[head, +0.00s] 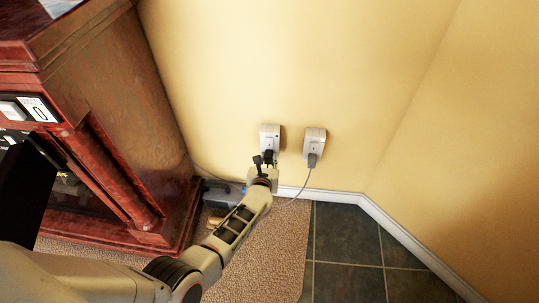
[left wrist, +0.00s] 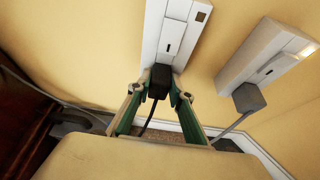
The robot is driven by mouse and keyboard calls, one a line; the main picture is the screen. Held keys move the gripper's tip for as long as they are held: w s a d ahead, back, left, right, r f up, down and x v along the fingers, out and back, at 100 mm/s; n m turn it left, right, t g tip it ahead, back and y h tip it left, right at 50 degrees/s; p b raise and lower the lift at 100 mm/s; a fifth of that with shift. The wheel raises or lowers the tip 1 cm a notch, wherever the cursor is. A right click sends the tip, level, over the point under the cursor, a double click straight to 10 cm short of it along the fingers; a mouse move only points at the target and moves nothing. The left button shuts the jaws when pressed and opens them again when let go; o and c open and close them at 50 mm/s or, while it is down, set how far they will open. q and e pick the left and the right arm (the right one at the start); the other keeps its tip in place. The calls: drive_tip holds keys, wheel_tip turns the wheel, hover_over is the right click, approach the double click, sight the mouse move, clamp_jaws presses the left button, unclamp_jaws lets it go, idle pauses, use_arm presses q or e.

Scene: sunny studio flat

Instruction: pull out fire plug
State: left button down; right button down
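A black plug (head: 268,155) sits in the lower part of the left white wall outlet (head: 270,133). The plug also shows in the left wrist view (left wrist: 159,78), with its dark cord hanging down. My left gripper (head: 263,163) is right at this plug. In the left wrist view its two fingers (left wrist: 157,92) are spread, one on each side of the plug, with their tips close to its sides; no firm grip shows. A grey plug (head: 312,160) sits in the right outlet (head: 315,138). My right gripper is out of view.
A red-brown wooden fireplace cabinet (head: 120,110) stands at the left. A dark grey box (head: 222,194) lies on the floor by the wall. The grey plug's cord (head: 299,194) hangs right of my arm. Tiled floor (head: 345,245) at the right is clear.

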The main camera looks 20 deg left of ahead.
sight(268, 164)
use_arm(q)
drive_tip(key=shift+s, duration=0.15)
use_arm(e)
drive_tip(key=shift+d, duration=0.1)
